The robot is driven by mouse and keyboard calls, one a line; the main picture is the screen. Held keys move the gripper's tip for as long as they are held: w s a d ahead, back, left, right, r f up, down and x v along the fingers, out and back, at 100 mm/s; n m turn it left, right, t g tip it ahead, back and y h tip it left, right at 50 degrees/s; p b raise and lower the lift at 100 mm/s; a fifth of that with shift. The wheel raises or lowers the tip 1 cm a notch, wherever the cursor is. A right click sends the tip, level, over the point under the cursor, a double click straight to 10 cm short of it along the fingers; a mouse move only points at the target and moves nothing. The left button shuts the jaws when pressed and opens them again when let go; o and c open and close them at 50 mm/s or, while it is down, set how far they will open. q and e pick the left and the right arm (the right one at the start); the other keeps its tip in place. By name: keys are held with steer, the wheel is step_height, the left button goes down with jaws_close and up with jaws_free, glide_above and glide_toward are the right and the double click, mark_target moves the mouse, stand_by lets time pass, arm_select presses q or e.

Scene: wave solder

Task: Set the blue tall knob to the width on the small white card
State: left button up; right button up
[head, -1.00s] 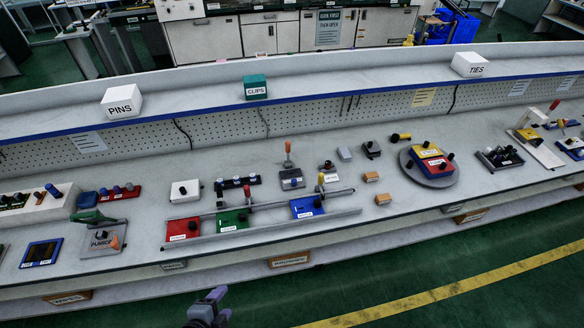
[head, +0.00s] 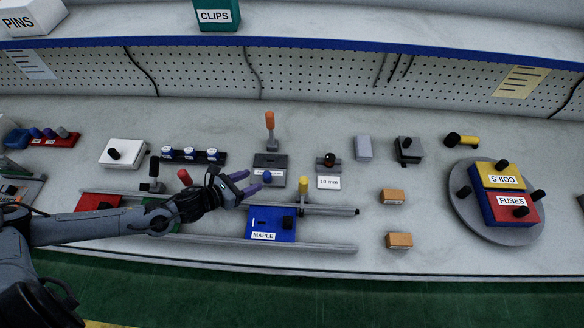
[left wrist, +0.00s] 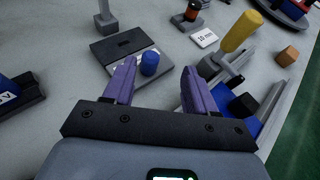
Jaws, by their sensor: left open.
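The blue tall knob (left wrist: 150,63) stands upright on a dark grey block with a light front strip (left wrist: 125,47). It also shows in the head view (head: 266,174), just beyond my fingertips. My left gripper (head: 247,183) reaches in from the left with its purple fingers apart. In the left wrist view the open fingers (left wrist: 157,80) lie on either side of the line to the knob, and nothing is held. The small white card (head: 329,182) reads "10 mm" and lies right of the block; it also shows in the left wrist view (left wrist: 206,38). My right gripper is not in view.
A yellow-topped post (head: 304,187) rises close to my gripper's right, beside the rail and the blue MAPLE block (head: 268,232). An orange-topped lever (head: 270,125) stands behind the knob's block. Wooden blocks (head: 394,196) and a round turntable (head: 465,200) are farther right.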

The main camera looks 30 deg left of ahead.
mark_target(270, 173)
arm_select(q)
steer(key=shift+s+a+f+b, duration=0.2)
steer(key=shift+a+f+b, duration=0.1)
steer(key=shift+f+b, duration=0.2)
steer(key=shift+s+a+f+b, duration=0.2)
steer(key=shift+a+f+b, duration=0.15)
steer(key=shift+f, duration=0.2)
steer(key=shift+w+d, duration=0.1)
steer(key=shift+w, duration=0.25)
steer(key=b+x, duration=0.1)
steer(key=x, duration=0.8)
steer(key=shift+w+d+r+b, duration=0.1)
steer(key=shift+w+r+b, duration=0.05)
steer(key=shift+w+b, duration=0.15)
steer(key=shift+w+d+f, duration=0.15)
steer(key=shift+w+f, duration=0.1)
steer(key=shift+w, duration=0.25)
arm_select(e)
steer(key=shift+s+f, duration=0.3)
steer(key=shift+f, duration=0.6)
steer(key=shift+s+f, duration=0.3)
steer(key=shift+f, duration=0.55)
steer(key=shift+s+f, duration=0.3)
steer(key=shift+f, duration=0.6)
arm_select(q)
jaws_close()
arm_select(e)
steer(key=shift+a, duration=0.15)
